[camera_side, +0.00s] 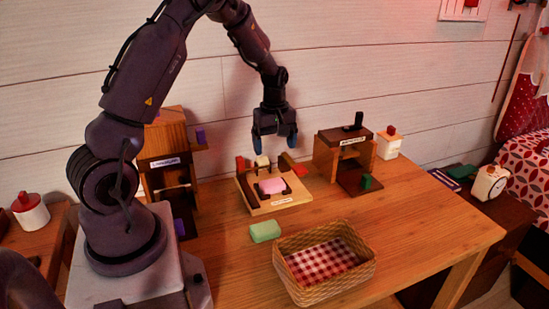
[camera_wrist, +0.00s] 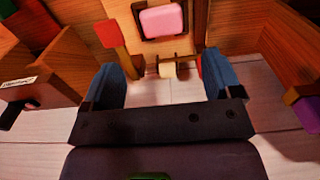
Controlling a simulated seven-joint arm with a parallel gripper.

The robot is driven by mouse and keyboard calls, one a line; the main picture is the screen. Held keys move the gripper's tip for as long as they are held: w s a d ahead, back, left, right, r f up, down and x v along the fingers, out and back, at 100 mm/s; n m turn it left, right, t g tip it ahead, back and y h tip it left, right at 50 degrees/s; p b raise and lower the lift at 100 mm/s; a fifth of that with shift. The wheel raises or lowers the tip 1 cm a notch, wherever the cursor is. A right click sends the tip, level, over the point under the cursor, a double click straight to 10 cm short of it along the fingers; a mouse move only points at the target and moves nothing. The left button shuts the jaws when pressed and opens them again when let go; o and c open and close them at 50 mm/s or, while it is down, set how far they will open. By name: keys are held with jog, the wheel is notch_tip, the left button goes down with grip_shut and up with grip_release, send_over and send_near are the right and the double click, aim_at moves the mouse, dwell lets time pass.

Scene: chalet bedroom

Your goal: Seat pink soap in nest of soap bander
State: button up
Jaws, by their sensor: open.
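The pink soap (camera_side: 271,186) lies between dark brown guides on a light wooden fixture with an unreadable label, apparently the soap bander (camera_side: 254,207). In the wrist view the pink soap (camera_wrist: 162,20) sits within the dark frame at the top; I cannot tell whether it is fully down. My gripper (camera_side: 275,143) is open and empty above the back of the fixture, apart from the soap. In the wrist view its blue fingers (camera_wrist: 163,78) stand either side of a cream roll (camera_wrist: 167,69) on a bar, below the soap in the picture.
A green soap (camera_side: 265,231) and a wicker basket with checked cloth (camera_side: 290,279) are in front. Wooden stands rise left (camera_side: 169,140) and right (camera_side: 330,160) of the fixture. A red block on a post (camera_wrist: 109,34) is near the left finger. The table's front right is clear.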

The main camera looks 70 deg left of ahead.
jog(key=d+r+m+t, duration=0.1)
jog(key=d+r+m, duration=0.3)
jog(key=d+r, duration=0.4)
jog(key=s+d+r+m+t, duration=0.4)
jog(key=s+d+r+m, duration=0.7)
jog(key=s+d+m, duration=0.3)
jog(key=shift+s+d+r+t, duration=0.3)
jog(key=shift+s+d, duration=0.3)
jog(key=shift+s, duration=0.1)
